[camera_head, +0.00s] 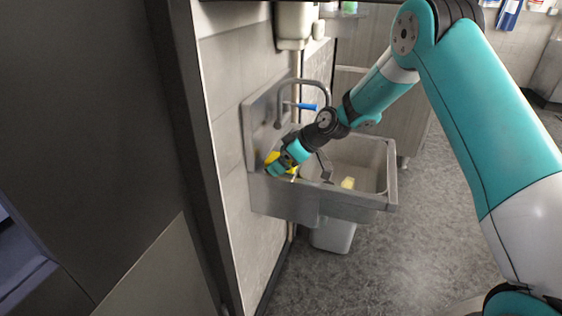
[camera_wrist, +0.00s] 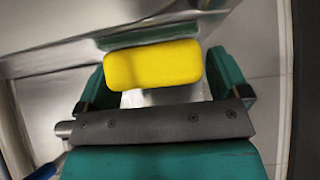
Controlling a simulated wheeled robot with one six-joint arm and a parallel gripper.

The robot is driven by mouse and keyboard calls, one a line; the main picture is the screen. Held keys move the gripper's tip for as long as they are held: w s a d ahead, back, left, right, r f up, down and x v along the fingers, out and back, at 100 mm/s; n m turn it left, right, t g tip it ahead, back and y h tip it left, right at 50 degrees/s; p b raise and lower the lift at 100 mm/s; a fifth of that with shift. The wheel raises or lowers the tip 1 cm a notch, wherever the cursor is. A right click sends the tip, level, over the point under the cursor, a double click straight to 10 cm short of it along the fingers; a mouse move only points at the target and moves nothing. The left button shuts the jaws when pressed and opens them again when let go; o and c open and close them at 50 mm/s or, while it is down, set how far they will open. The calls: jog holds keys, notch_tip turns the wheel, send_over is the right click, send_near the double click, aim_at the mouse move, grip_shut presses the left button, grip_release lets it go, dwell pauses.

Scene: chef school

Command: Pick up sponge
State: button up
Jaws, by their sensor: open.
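The yellow sponge (camera_wrist: 152,64) is a rounded block in the wrist view, lying across the gap between the ends of my gripper's fingers. My gripper (camera_wrist: 158,70) is open, with one teal finger on each side of the sponge. I cannot tell whether either finger touches it.
The sink (camera_head: 378,198) is on the tiled wall, with a curved faucet (camera_head: 329,88) and blue lever (camera_head: 307,106) behind my gripper. A pale yellow item (camera_head: 348,183) lies in the basin. A white bin (camera_head: 334,236) stands below. The floor on the right is clear.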

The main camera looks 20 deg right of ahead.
jog(key=c, duration=1)
